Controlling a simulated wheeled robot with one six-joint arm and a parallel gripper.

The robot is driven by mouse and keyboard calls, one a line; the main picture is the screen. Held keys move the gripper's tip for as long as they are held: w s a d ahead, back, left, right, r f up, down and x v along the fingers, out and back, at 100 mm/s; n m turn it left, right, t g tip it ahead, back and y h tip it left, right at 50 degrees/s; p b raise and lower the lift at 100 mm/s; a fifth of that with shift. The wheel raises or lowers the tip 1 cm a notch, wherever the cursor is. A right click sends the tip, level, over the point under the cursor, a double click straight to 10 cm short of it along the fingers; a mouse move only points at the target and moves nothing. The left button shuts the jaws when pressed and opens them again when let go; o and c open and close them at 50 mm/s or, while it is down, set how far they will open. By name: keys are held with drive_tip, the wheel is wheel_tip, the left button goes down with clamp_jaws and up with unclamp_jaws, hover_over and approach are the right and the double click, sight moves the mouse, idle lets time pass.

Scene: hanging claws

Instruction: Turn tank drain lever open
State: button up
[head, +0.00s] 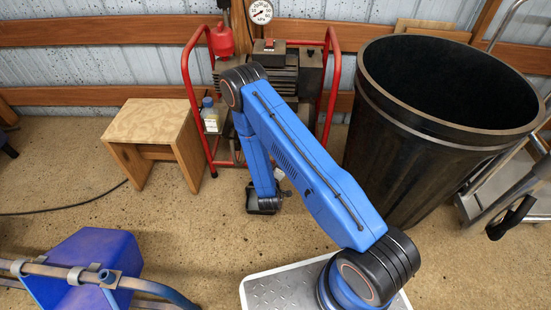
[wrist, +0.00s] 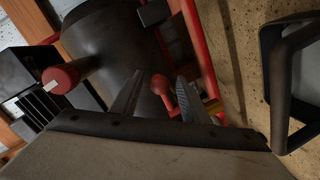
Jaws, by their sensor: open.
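A small red lever (wrist: 162,88) with a rounded end shows in the wrist view, by the underside of a dark rounded tank (wrist: 115,40). I take it to be the drain lever. My gripper (wrist: 160,76) is open, with one grey finger on each side of the lever in the picture. I cannot tell how deep the lever sits between the fingers or whether they touch it. In the head view my blue arm reaches down in front of the red-framed compressor cart (head: 334,75), and hides the lever and most of the tank.
A larger red knob (wrist: 62,78) and red frame tubes (wrist: 197,50) are close around the gripper. A black tray (wrist: 275,85) is at the right. A wooden stool (head: 150,120) stands left of the cart, a big black bin (head: 410,165) right of it.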

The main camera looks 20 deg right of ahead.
drive_tip(key=shift+x, duration=2.05)
clamp_jaws()
